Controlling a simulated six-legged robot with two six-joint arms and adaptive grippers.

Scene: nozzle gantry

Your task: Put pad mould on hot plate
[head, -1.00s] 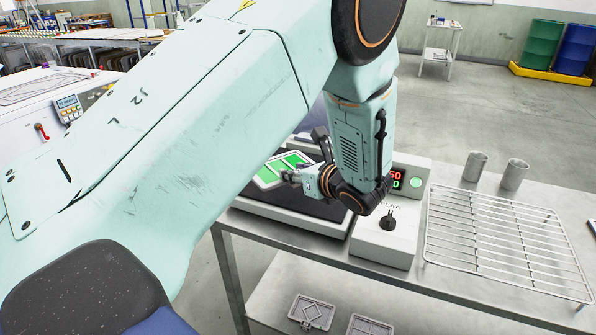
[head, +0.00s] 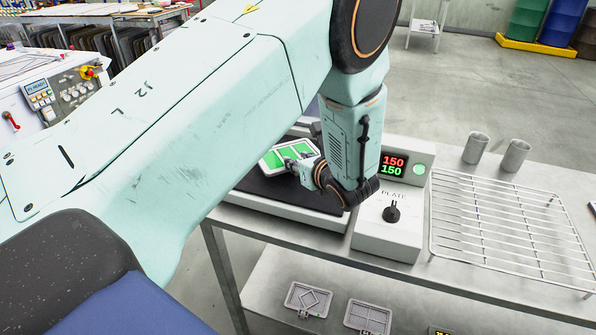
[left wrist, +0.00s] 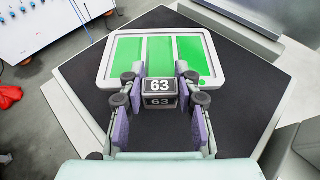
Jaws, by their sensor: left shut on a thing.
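The pad mould (head: 263,162) is a pale rectangular frame with green strips inside; it also shows in the left wrist view (left wrist: 160,54). It is over the dark square surface of the hot plate (head: 282,196), towards its far side. I cannot tell whether it touches the plate. My left gripper (head: 300,165) is shut on the grey block marked 63 (left wrist: 160,88) at the mould's near edge. The dark surface shows bare around the gripper in the left wrist view (left wrist: 245,130). My left arm hides part of the plate and mould in the head view. My right gripper is not in view.
The plate's control box (head: 388,238) has a knob and a display reading 150 over 150. A wire rack (head: 510,230) and two metal cups (head: 475,148) stand to its right on the bench. Two grey moulds (head: 308,299) lie on the lower shelf.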

